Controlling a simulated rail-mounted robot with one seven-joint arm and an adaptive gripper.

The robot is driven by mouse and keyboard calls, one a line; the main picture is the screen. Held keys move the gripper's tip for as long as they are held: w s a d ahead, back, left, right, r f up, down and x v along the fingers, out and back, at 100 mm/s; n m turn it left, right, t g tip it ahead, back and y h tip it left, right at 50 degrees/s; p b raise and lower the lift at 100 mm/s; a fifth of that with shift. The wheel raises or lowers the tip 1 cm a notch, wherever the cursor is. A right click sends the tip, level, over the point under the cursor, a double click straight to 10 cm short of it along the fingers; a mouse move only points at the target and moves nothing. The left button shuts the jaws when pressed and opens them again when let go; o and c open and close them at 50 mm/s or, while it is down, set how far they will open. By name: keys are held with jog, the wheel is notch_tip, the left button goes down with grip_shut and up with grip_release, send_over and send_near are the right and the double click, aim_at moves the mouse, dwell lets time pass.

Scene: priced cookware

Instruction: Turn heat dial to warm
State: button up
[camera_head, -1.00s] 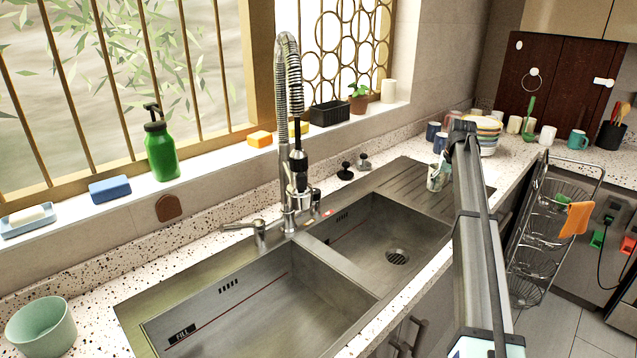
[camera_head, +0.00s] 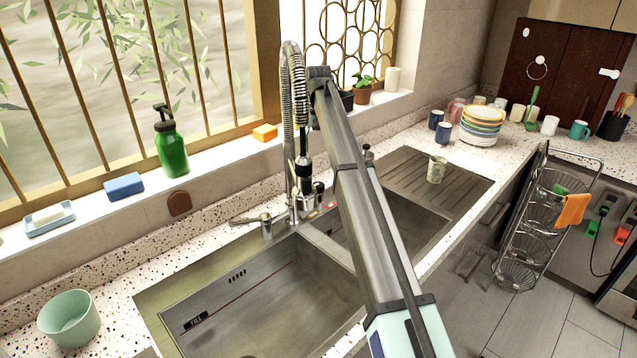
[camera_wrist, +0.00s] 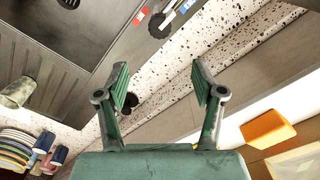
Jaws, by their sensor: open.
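My gripper (camera_wrist: 162,88) is open and empty in the wrist view, its two green fingers spread above the counter behind the sink. A small red mark (camera_wrist: 141,16) and a blue mark lie near the top of that view, beside the faucet base (camera_wrist: 161,22). I cannot make out a dial pointer or a "warm" label. In the head view the chrome spring faucet (camera_head: 290,150) stands behind the sink, with a side handle (camera_head: 262,222) to its left. My arm crosses in front of the sink and hides part of the faucet area; the fingers are not clear there.
Small black-topped items (camera_wrist: 131,101) stand near the left finger. An orange sponge (camera_wrist: 268,130) lies on the sill at right. A patterned cup (camera_head: 437,169) stands on the drainboard, stacked plates (camera_head: 482,127) beyond. A green bottle (camera_head: 172,150) stands on the sill.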

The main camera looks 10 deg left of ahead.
aim_at(318, 184)
notch_tip(318, 184, down, 15)
jog(key=p, duration=0.4)
jog(key=c, duration=1.1)
